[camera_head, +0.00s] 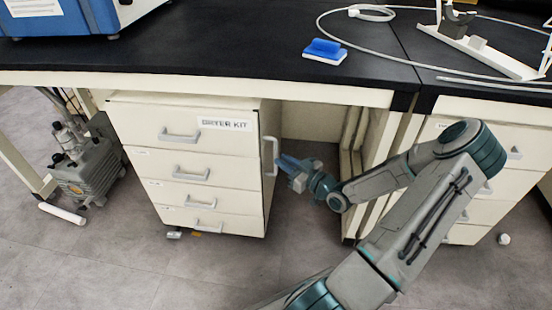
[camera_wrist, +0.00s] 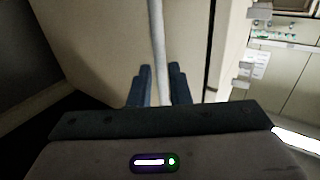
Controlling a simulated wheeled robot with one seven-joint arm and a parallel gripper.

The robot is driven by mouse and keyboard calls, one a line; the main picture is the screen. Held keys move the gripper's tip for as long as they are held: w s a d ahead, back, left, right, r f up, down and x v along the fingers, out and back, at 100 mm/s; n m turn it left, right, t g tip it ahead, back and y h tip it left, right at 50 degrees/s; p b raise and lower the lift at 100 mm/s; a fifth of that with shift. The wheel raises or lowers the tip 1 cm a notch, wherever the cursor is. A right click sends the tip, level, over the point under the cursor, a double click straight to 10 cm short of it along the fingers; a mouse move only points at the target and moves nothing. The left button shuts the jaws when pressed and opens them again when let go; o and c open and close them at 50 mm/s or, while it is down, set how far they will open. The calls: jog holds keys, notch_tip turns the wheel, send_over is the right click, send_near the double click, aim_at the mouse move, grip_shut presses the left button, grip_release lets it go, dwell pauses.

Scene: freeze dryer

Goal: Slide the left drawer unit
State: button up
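The left drawer unit (camera_head: 243,165) is a cream cabinet under the bench, with several front drawers and a "DRYER KIT" label on the top one. A vertical bar handle (camera_head: 275,157) is fixed to its right side. My gripper (camera_head: 282,163) is at this handle, reaching in from the right. In the wrist view the grey handle bar (camera_wrist: 157,40) runs between the two dark blue fingers of my gripper (camera_wrist: 159,72). The fingers are apart, with a small gap showing on each side of the bar. The fingertips' depth relative to the bar is hard to judge.
A pump (camera_head: 88,170) stands on the floor left of the unit. Bench legs (camera_head: 365,150) and another drawer unit (camera_head: 465,233) are to the right. The black benchtop (camera_head: 230,55) overhangs the unit.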

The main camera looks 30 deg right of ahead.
aim_at(268, 138)
jog(key=shift+x, duration=2)
grip_shut()
jog(key=w+d, duration=0.2)
jog(key=w, duration=0.1)
jog(key=w+d, duration=0.1)
jog(key=shift+w+d, duration=0.1)
jog(key=shift+w, duration=0.3)
jog(key=shift+w+d+r, duration=0.15)
jog(key=shift+w+d, duration=0.1)
jog(key=shift+d, duration=0.15)
grip_release()
